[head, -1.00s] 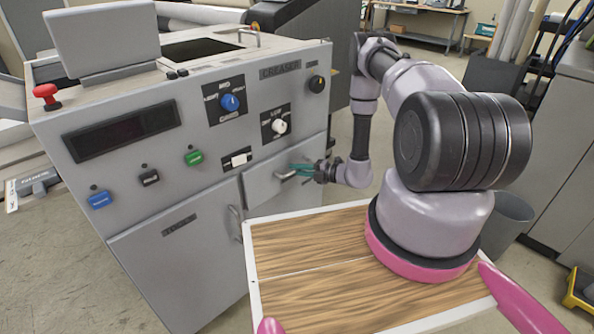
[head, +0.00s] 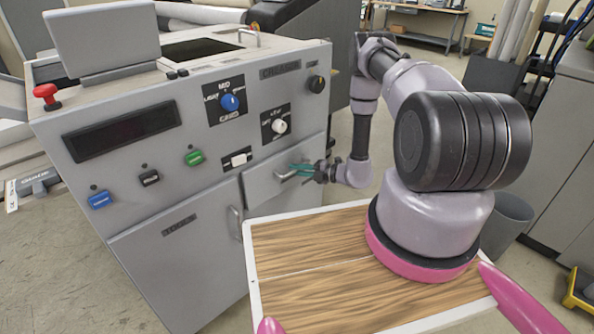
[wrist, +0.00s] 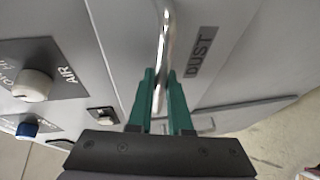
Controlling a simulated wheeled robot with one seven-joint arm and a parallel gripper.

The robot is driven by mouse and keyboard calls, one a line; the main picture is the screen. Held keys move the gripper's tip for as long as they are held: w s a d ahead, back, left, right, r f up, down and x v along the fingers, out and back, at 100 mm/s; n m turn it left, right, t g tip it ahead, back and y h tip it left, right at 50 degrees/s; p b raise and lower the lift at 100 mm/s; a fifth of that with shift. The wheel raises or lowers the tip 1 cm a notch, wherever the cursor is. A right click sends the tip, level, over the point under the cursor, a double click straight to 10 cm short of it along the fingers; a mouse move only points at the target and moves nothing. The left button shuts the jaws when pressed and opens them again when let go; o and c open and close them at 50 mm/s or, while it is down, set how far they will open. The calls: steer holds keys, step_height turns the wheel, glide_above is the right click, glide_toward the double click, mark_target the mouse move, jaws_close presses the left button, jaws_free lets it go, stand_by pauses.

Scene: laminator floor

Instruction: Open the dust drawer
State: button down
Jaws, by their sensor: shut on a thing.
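The dust drawer (head: 262,188) is a grey front low on the right of the grey machine's face. Its label reads DUST in the wrist view (wrist: 201,52). Its metal bar handle (wrist: 165,35) runs down between my fingers in the wrist view. My gripper (head: 298,169) has green fingers, which are closed around the handle (head: 284,175). The fingers hide part of the handle. In the head view the drawer front looks about level with the panel around it; I cannot tell whether there is a small gap.
The machine (head: 90,185) carries knobs, coloured buttons and a red stop button (head: 46,92) around its panel. My wooden-topped base stands close in front. A grey bin (head: 508,220) is at right.

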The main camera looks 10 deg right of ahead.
steer(key=s+d, duration=0.7)
steer(key=s, duration=0.5)
steer(key=s+d, duration=0.7)
steer(key=s, duration=0.4)
steer(key=shift+s, duration=0.4)
steer(key=c, duration=0.8)
jaws_free()
steer(key=shift+c, duration=0.2)
steer(key=v, duration=1)
steer(key=shift+s+d, duration=0.2)
steer(key=shift+d, duration=0.1)
